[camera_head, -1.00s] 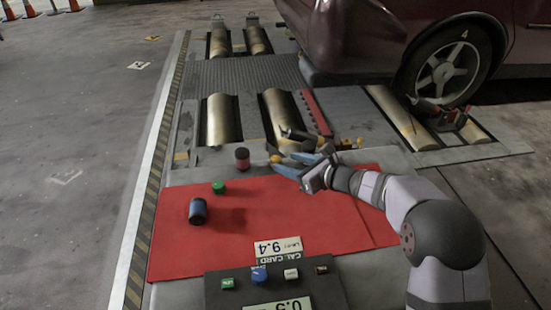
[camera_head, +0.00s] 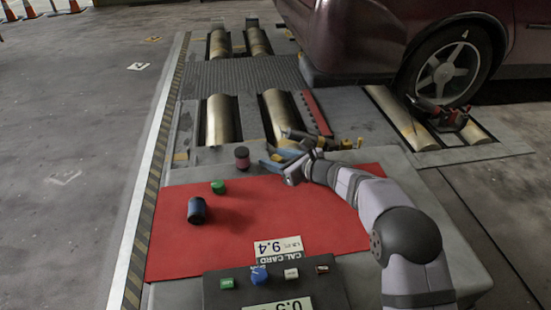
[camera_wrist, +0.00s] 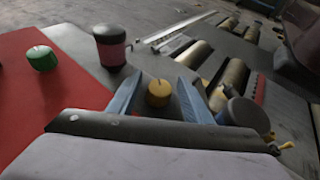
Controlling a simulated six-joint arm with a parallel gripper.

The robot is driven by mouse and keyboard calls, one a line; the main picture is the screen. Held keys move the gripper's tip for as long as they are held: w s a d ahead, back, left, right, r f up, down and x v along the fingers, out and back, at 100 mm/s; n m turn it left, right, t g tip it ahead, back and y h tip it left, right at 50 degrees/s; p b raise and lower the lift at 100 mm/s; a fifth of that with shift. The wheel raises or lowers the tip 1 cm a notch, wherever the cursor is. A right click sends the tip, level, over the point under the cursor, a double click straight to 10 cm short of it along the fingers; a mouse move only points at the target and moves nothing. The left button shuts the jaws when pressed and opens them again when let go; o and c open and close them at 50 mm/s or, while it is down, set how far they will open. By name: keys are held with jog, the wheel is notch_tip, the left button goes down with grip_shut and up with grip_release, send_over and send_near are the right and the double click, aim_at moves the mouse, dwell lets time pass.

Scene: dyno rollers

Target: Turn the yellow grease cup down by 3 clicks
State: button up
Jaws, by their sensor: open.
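The yellow grease cup (camera_wrist: 159,93) shows in the wrist view as a small round yellow cap with a dark mark on top. It lies between the two blue fingers of my gripper (camera_wrist: 159,95), which are apart, with a gap on each side of the cup. In the head view my gripper (camera_head: 278,163) is at the far edge of the red mat, and it mostly hides the cup there. I cannot tell from these views how far down the fingers reach beside the cup.
A pink and black cylinder (camera_wrist: 110,45) stands left of the fingers. A green cap (camera_head: 218,187) and a dark blue can (camera_head: 197,210) are on the red mat (camera_head: 260,225). A grey round knob (camera_wrist: 245,113) is right of the fingers. Metal rollers (camera_head: 222,120) lie beyond.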

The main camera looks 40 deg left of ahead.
jog(key=c, duration=1.1)
jog(key=shift+o, duration=0.2)
jog(key=m+t+b, duration=0.1)
jog(key=b, duration=0.3)
jog(key=shift+a+f, duration=0.1)
jog(key=shift+m+t+b, duration=0.3)
jog(key=shift+t+b, duration=0.1)
jog(key=shift+b, duration=0.35)
jog(key=m+t+h+b, duration=0.1)
jog(key=m+t+b, duration=0.1)
jog(key=b, duration=0.5)
jog(key=shift+f+t+h, duration=0.15)
jog(key=shift+t+h, duration=0.15)
jog(key=m+t+h+b, duration=0.1)
jog(key=m+b, duration=0.1)
jog(key=b, duration=0.2)
jog(key=shift+t, duration=0.4)
jog(key=shift+r+m+t+h+b, duration=0.3)
jog(key=shift+m+t+h+b, duration=0.4)
jog(key=shift+m+h+b, duration=0.3)
